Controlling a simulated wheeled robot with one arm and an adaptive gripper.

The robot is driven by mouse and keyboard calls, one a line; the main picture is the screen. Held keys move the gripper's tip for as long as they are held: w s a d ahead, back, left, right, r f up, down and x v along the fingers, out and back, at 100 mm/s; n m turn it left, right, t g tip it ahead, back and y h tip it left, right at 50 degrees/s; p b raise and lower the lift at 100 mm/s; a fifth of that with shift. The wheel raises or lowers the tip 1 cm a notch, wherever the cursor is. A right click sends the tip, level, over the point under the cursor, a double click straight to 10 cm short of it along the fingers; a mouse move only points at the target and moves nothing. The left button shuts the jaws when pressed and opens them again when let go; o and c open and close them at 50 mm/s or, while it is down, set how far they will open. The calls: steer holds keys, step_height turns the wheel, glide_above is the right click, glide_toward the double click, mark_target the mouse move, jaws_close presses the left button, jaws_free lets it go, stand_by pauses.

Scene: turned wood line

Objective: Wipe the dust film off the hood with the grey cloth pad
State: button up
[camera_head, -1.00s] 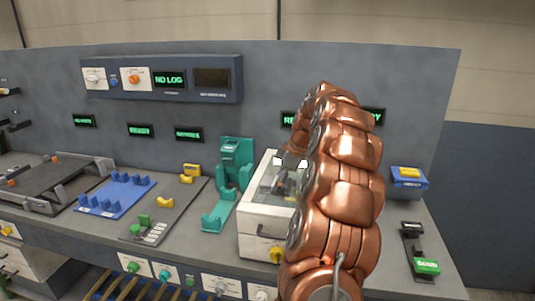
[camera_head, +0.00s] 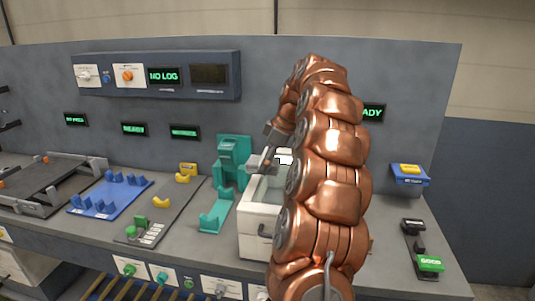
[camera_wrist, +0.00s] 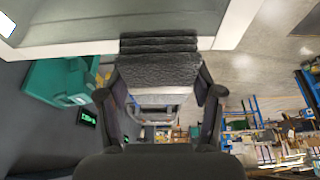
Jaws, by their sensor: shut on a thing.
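The hood is a white box with a clear top (camera_head: 256,218), right of the teal stand in the head view and partly behind my arm. In the wrist view its white frame and grey pane (camera_wrist: 80,22) fill the top. My gripper (camera_wrist: 158,90) is shut on the grey cloth pad (camera_wrist: 160,68), a dark, ribbed, textured block between the two fingers. The pad's far edge overlaps the hood's white frame; I cannot tell whether they touch. In the head view my gripper (camera_head: 266,158) is small, at the hood's upper left. I cannot make out the dust film.
A teal stand (camera_head: 232,165) is close left of the hood. Further left are a grey tray with yellow and green parts (camera_head: 160,212) and a blue fixture (camera_head: 110,195). At right are a blue-yellow box (camera_head: 409,178) and a green-labelled device (camera_head: 430,263). A panel wall stands behind.

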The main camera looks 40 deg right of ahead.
steer(key=shift+r, duration=1.15)
